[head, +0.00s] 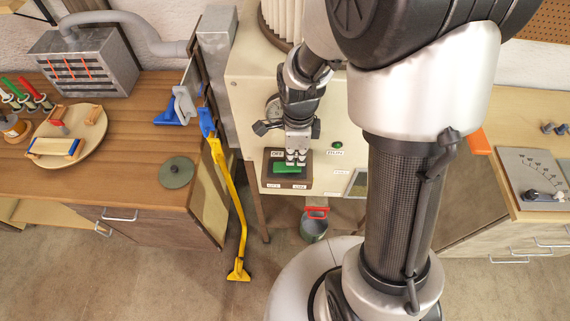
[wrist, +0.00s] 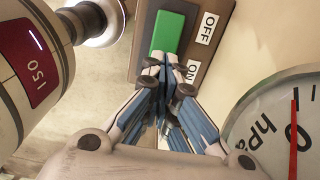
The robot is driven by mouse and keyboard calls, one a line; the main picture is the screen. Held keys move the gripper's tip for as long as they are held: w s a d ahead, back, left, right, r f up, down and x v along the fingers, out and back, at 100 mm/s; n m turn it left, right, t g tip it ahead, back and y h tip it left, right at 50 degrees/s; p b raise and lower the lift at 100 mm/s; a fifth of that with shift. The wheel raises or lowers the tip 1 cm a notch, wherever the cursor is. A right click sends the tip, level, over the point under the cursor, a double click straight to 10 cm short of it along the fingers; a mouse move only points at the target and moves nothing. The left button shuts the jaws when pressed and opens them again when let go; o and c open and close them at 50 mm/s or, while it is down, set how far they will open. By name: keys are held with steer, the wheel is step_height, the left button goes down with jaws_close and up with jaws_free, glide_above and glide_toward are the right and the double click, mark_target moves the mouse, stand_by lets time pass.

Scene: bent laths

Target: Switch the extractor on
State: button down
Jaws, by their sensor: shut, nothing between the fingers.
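The extractor's switch is a green rocker (head: 286,169) on a dark plate (head: 267,161) on the front of the cream cabinet (head: 246,100). In the wrist view the green rocker (wrist: 168,32) lies between the dark plate's edges, with OFF and ON labels beside it. My gripper (head: 297,160) is shut and empty, its fingers pointing at the switch. In the wrist view the closed fingertips (wrist: 160,66) are at the rocker's ON end and cover part of it. Whether they touch it, I cannot tell. A green lamp (head: 337,145) sits above the RUN label.
A dial gauge (wrist: 285,125) marked hPa is close beside my fingers. A wooden bench (head: 130,150) stands at left. A grey pot (head: 313,229) with a red handle hangs or stands below the cabinet.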

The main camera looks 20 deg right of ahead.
mark_target(296, 166)
steer(key=shift+f+b, duration=0.95)
steer(key=shift+f, duration=0.25)
stand_by(1.0)
steer(key=shift+r, duration=0.15)
step_height(296, 166, up, 7)
steer(key=p, duration=0.5)
steer(key=shift+p, duration=0.3)
stand_by(0.4)
steer(key=shift+r+n+b, duration=0.1)
steer(key=shift+n+b, duration=0.2)
steer(key=shift+b, duration=0.05)
steer(key=s+r+n+t+b, duration=0.2)
steer(key=s+n+b, duration=0.5)
steer(key=n, duration=0.3)
steer(key=s+r+n+t+b, duration=0.2)
steer(key=s+n+b, duration=0.5)
steer(key=n, duration=0.4)
steer(key=shift+s+r+t, duration=0.15)
steer(key=shift+s+t, duration=0.15)
steer(key=shift+s, duration=0.25)
